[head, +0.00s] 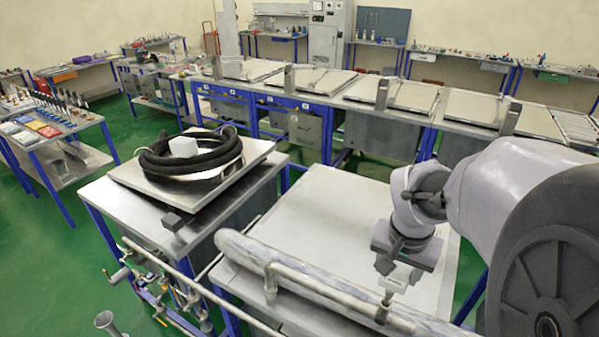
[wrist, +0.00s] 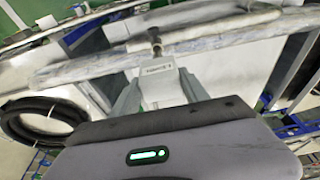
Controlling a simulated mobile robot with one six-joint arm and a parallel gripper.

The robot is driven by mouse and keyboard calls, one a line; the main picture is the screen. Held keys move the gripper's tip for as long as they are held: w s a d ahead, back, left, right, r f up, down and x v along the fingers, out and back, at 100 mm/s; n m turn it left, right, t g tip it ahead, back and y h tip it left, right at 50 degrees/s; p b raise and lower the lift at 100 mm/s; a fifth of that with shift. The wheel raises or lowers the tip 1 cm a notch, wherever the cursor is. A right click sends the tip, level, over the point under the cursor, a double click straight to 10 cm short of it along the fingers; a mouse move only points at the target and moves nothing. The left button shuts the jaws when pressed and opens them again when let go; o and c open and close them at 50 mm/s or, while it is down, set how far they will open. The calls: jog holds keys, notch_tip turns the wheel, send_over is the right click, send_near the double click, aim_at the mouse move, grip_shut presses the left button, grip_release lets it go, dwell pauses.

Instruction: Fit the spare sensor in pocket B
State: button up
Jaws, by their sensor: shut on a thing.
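My gripper (head: 400,268) is over the near right bench, pointing down. In the wrist view my gripper (wrist: 160,90) has its two grey fingers shut on a pale block (wrist: 157,71) with small dark print and a green mark. A short dark stem (wrist: 155,38) sticks out from the block's far end. In the head view the pale block (head: 402,277) shows below the jaws, close to a pipe. Its print is too small to read, so I cannot tell surely that it is the spare sensor. I cannot make out pocket B.
A thick wrapped pipe (head: 310,280) runs along the near edge of a bench with a broad pale top (head: 345,205). Several lidded benches line the back.

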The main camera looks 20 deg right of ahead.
jog(key=shift+f+b, duration=0.6)
jog(key=shift+f, duration=0.15)
jog(key=o, duration=1.4)
jog(key=p+v, duration=0.5)
jog(key=v, duration=0.2)
jog(key=p+v, duration=0.2)
jog(key=v, duration=1.5)
jog(key=shift+s+r, duration=0.15)
jog(key=shift+r, duration=0.1)
